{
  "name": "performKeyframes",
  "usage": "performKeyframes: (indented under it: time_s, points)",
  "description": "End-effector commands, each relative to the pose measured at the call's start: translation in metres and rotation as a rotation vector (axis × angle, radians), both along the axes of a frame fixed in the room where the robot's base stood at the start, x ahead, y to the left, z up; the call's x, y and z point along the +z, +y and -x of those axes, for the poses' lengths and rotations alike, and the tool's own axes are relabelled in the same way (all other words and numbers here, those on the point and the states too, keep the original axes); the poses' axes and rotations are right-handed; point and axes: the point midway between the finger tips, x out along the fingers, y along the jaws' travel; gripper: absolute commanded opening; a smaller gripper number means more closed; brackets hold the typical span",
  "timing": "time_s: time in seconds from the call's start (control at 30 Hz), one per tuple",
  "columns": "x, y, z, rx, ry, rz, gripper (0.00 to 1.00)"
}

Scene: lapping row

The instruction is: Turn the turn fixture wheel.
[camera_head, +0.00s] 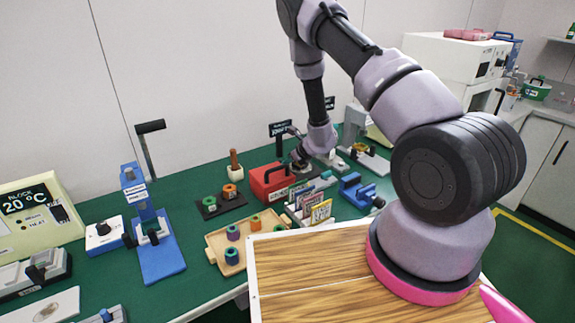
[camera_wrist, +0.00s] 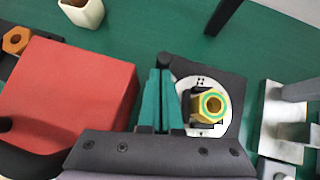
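In the wrist view a dark fixture plate (camera_wrist: 232,83) carries a pale round disc with dark marks (camera_wrist: 188,90), which looks like the wheel. A yellow and green hex piece (camera_wrist: 203,107) sits in its middle. My gripper (camera_wrist: 160,72) shows two teal fingers side by side with nothing visible between them. They are just left of the disc in the picture and overlap its left edge; I cannot tell if they touch it. In the head view my gripper (camera_head: 299,163) is low over the bench behind the red box, and the fixture is mostly hidden by my arm.
A red box (camera_head: 270,181) stands close to the gripper; it fills the left of the wrist view (camera_wrist: 70,95). A metal device (camera_wrist: 283,120) stands at right. A wooden tray (camera_head: 212,243) and card rack (camera_head: 318,212) stand in front. Some green bench behind is clear.

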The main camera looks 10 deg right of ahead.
Motion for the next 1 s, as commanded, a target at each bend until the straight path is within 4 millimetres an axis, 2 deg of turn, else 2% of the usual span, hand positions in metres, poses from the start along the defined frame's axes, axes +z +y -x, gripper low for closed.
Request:
performKeyframes:
  time_s: [0.5,1.0]
  points:
    - [0.000,0.003,-0.011,0.002,0.000,-0.001,0.00]
    - [0.000,0.003,-0.013,0.001,0.000,0.000,0.00]
